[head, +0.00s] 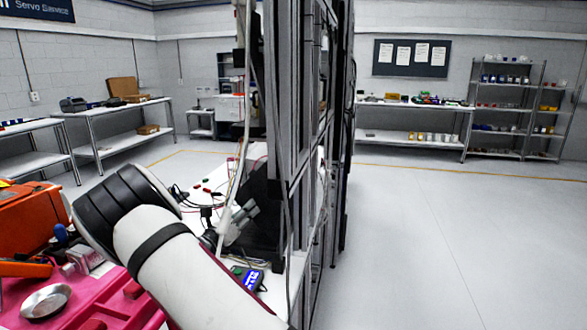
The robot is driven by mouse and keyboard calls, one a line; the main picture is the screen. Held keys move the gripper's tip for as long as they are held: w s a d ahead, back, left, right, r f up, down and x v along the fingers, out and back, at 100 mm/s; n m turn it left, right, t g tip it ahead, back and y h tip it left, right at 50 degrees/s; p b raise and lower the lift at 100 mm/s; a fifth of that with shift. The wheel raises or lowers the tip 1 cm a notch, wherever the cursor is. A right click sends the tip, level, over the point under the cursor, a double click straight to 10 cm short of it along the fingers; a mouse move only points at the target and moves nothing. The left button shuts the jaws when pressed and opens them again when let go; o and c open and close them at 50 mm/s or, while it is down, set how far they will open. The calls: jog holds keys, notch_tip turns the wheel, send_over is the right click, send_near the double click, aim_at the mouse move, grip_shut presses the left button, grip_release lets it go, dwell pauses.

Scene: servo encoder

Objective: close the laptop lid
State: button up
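A black object (266,234), which looks like the laptop, sits on the white bench beside the tall metal frame. A dark upright panel (261,187) rises behind it and looks like its raised lid. The frame posts and cables hide part of it, so the lid angle is unclear. My white and black arm crosses the front of the bench. What appears to be my gripper (246,213), grey and small, shows beyond the arm, in front of the dark panel. I cannot tell whether it touches the laptop or whether its fingers are apart.
A tall metal frame (300,120) stands close on the right of the bench. Cables and small parts lie on the bench top (214,181). A pink case (90,300) with a metal dish (46,300) and an orange box (30,220) are at front left. Open floor (450,240) lies right.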

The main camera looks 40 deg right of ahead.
jog(key=shift+w+a+f+n+t+b, duration=0.3)
jog(key=shift+w+a+f+n+b, duration=0.2)
jog(key=shift+w+f+n+b, duration=0.25)
jog(key=shift+w+a+f+n+b, duration=0.35)
jog(key=shift+f+n+b, duration=0.15)
jog(key=shift+f+n, duration=0.15)
jog(key=shift+w+a+f+n+b, duration=0.3)
jog(key=shift+f+n+b, duration=0.2)
jog(key=shift+f, duration=0.2)
jog(key=shift+p+v, duration=0.6)
jog(key=shift+v, duration=2.35)
jog(key=shift+f, duration=0.2)
jog(key=shift+s+d+r, duration=0.1)
